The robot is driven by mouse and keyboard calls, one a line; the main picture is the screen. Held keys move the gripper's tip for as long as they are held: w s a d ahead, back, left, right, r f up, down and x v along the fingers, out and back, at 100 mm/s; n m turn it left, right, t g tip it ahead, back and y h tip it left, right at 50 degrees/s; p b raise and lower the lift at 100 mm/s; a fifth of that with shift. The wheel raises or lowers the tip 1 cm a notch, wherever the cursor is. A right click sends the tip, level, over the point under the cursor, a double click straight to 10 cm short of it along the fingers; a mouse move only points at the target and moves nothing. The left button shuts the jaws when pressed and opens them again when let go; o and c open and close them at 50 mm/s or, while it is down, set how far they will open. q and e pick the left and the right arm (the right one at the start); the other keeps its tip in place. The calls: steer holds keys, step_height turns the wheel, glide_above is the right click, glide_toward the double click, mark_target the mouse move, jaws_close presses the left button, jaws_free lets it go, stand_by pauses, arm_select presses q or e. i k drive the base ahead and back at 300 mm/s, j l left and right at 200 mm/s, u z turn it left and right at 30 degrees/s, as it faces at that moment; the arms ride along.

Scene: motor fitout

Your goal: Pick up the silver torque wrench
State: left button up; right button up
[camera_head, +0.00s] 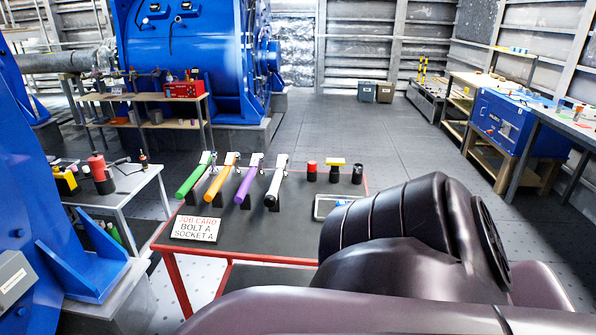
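The silver torque wrench (276,182) rests on a dark stand on the red-framed table (255,237). It is the rightmost in a row of several wrenches, and its handle slants toward me with a black end. To its left are a purple wrench (247,182), an orange wrench (220,179) and a green wrench (193,176). All of them lie tilted with their heads at the far side. Neither of my grippers is in view. A dark link of my own arm fills the lower right and hides the table's right front part.
A red-topped socket (311,171), a yellow-topped piece (335,170) and a dark socket (357,173) stand right of the wrenches, near a pale tray (322,209). A grey side table (122,193) stands left. Floor behind is clear.

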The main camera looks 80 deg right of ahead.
mark_target(281, 173)
steer(key=z, duration=2.3)
